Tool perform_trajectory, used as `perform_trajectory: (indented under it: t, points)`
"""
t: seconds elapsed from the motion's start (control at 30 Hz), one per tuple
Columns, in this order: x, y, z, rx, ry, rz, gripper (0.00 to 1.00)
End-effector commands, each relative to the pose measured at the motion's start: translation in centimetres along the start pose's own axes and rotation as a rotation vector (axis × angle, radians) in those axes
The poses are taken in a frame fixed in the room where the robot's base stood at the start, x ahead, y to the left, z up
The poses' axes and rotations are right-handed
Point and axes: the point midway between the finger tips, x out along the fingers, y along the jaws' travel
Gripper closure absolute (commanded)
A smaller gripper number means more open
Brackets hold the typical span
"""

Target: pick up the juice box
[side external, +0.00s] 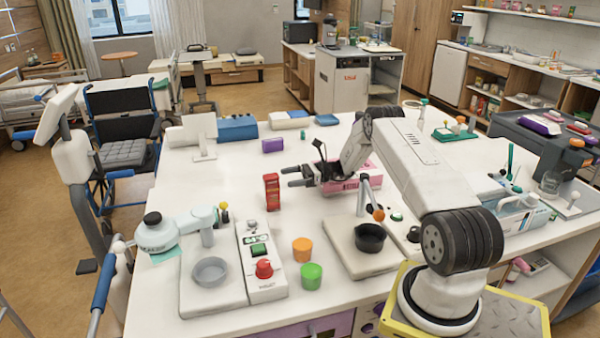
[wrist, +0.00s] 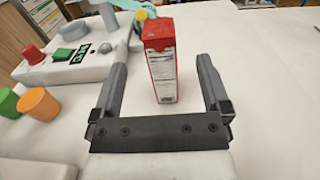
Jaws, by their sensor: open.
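The juice box (side external: 272,192) is a small red carton standing upright on the white table, left of my gripper in the side view. In the wrist view the juice box (wrist: 160,62) shows a red top and front edge and a white printed side. My gripper (side external: 286,177) is open, with its fingers pointing left toward the box. In the wrist view the two fingers of my gripper (wrist: 162,70) lie left and right of the box's line, with clear gaps on both sides. The box appears to stand ahead of or just between the fingertips; the exact depth is hard to tell.
An orange cup (side external: 302,249) and a green cup (side external: 312,276) stand in front of the box. A white control unit (side external: 262,262) with a red knob is to the left. A pink box (side external: 352,184) sits behind my gripper. A purple block (side external: 272,145) lies farther back.

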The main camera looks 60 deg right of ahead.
Motion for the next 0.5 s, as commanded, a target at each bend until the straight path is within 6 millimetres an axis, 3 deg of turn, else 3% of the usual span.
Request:
perform_trajectory:
  t: [0.5]
  points:
    - [2.2, 0.0, 0.1, 0.000, 0.000, 0.003, 0.03]
